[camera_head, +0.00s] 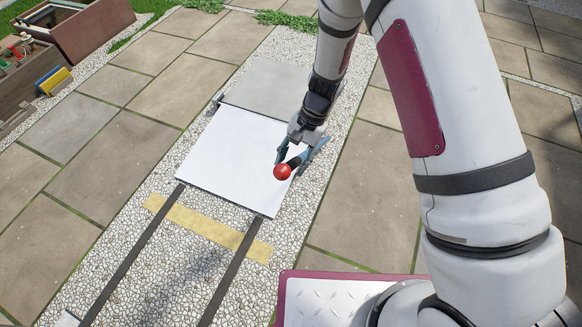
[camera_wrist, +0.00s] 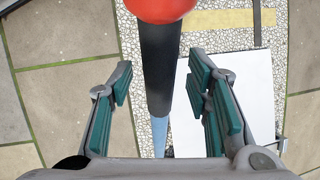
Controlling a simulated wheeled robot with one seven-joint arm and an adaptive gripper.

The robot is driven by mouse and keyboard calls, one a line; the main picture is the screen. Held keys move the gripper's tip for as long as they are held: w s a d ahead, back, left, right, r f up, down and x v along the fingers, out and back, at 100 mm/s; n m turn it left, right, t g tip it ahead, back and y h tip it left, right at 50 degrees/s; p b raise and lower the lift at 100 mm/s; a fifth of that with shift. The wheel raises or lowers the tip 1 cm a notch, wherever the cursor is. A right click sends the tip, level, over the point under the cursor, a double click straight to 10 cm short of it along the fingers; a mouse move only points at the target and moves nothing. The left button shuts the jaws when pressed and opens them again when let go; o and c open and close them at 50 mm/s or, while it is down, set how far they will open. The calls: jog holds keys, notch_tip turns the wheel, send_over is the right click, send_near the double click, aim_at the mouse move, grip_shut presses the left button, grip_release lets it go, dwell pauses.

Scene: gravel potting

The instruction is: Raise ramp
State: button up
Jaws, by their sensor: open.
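A lever with a red ball knob (camera_head: 282,172), a dark grip and a blue shaft stands at the right side of a white ramp panel (camera_head: 232,150). My gripper (camera_head: 303,152) is open at the lever, just behind the knob. In the wrist view, the dark grip (camera_wrist: 160,70) and blue shaft run between my two spread fingers, with a visible gap on each side. The knob (camera_wrist: 160,8) is cut by the top edge there. The white panel (camera_wrist: 258,85) shows to the right. It looks flat or nearly flat; its exact tilt is unclear.
Two dark rails (camera_head: 130,255) lead from the panel's near edge across gravel, crossing a yellow strip (camera_head: 208,226). A grey slab (camera_head: 268,85) lies behind the panel. A wooden box with tools (camera_head: 30,75) stands upper left. Paving beside the gravel is clear.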

jog(key=shift+x, duration=0.8)
jog(key=shift+c, duration=0.4)
jog(key=shift+r, duration=0.1)
grip_shut()
